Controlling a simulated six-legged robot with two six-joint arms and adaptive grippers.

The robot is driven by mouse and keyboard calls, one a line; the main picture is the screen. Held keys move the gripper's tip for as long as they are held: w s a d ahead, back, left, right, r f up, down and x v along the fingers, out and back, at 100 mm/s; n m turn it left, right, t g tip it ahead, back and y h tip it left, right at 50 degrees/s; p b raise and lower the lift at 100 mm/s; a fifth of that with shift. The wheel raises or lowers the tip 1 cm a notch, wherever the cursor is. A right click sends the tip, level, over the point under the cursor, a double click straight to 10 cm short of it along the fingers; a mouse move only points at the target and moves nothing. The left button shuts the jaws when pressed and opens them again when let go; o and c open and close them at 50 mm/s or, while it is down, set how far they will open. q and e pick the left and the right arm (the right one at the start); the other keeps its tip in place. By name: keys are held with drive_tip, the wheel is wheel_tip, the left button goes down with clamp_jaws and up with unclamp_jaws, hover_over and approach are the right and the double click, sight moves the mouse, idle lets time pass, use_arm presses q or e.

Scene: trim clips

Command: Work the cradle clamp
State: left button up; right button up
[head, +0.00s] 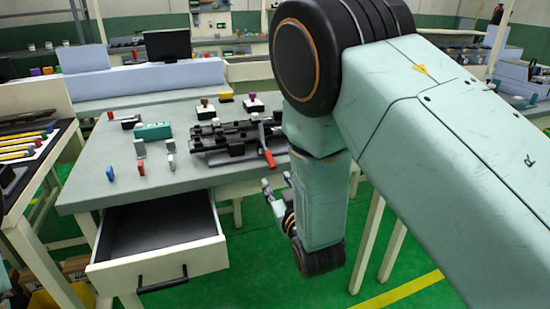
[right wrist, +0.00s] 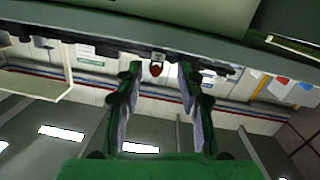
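The black cradle clamp (head: 232,137) sits on the grey workbench (head: 85,192), near its right end. Its red lever handle (head: 268,157) slants down towards the bench's front edge. In the right wrist view a small red tip (right wrist: 156,69), which looks like the handle's end, shows beyond the fingers. My right gripper (head: 268,188) is in front of the bench, below the top and close under the handle; my arm link partly hides it. In the right wrist view the fingers (right wrist: 160,75) stand apart with nothing between them. My left gripper is not in view.
An open, empty-looking drawer (head: 158,262) juts out at the bench's front left. A teal box (head: 153,131), small coloured clips (head: 141,168) and knobbed pieces (head: 253,103) stand on the bench. A side table (head: 12,200) with yellow tools is at left.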

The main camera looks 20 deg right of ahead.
sight(273, 165)
drive_tip(key=shift+w+d+r+t, duration=0.15)
drive_tip(key=shift+r+t, duration=0.15)
drive_tip(key=shift+r, duration=0.2)
drive_tip(key=shift+w+d+r+t, duration=0.15)
drive_tip(key=shift+r+t, duration=0.15)
drive_tip(key=shift+r, duration=0.15)
drive_tip(key=shift+w+a+r, duration=0.1)
drive_tip(key=shift+w+a, duration=0.05)
drive_tip(key=shift+w, duration=0.1)
drive_tip(key=w+b, duration=0.1)
drive_tip(key=w, duration=0.5)
drive_tip(key=shift+w, duration=0.4)
clamp_jaws()
